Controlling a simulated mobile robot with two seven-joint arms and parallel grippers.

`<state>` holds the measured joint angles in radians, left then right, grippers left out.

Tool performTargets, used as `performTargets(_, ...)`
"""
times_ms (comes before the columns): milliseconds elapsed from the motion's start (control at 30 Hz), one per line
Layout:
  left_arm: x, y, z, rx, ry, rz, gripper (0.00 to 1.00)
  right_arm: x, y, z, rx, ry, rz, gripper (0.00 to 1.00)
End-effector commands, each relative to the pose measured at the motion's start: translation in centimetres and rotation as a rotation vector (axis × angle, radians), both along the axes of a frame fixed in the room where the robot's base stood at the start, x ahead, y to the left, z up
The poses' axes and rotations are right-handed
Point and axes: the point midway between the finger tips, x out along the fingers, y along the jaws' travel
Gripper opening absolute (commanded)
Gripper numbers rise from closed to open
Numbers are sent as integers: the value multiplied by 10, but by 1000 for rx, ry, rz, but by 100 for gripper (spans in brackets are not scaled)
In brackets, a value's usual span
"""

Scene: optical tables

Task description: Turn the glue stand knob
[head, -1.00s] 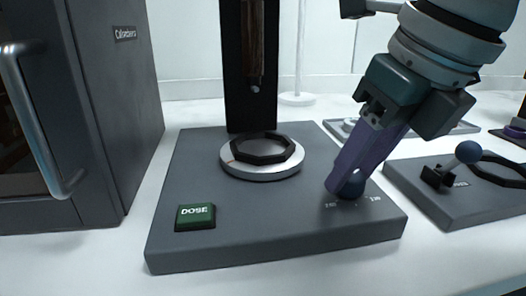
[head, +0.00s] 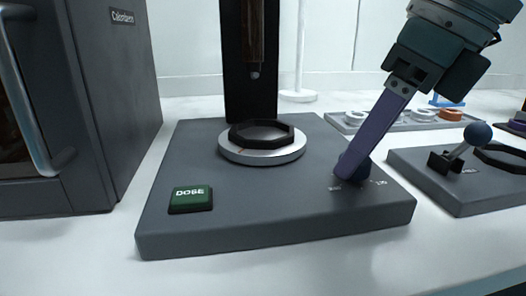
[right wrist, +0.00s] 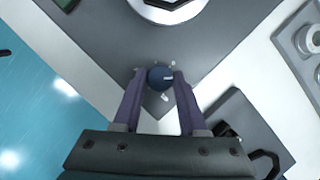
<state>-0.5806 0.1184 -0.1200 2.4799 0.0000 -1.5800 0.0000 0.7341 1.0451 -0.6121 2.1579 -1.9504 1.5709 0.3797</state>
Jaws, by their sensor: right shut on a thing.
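The glue stand (head: 270,215) is a dark grey base with a black upright column (head: 236,80), a nozzle, and a round pale plate (head: 232,152) carrying a black ring. Its dark blue round knob (head: 362,168) sits at the base's right front, with small scale marks beside it. My right gripper (head: 350,172) comes down at a slant from the upper right and is shut on the knob. In the right wrist view the knob (right wrist: 160,77) sits between the two purple fingers, which hide its sides in the head view. My left gripper is not in view.
A green DOSE button (head: 191,198) is at the base's left front. A dark cabinet with a handle, labelled as a calorimeter (head: 90,110), stands at left. At right are a grey base with a blue-balled lever (head: 477,134) and a tray with rings (head: 410,124).

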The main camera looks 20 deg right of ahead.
Motion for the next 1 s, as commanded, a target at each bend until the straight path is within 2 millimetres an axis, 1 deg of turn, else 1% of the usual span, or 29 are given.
performTargets(33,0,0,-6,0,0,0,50,1,-1,-2,2,-3,40,0)
performTargets(200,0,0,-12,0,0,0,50,1,-1,-1,2,-3,200,0)
performTargets(600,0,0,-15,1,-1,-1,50,3,-2,1,3,-2,523,0)
performTargets(800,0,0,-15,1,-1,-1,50,3,-2,1,2,-3,620,0)
performTargets(1000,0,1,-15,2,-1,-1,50,3,-2,1,0,-2,671,0)
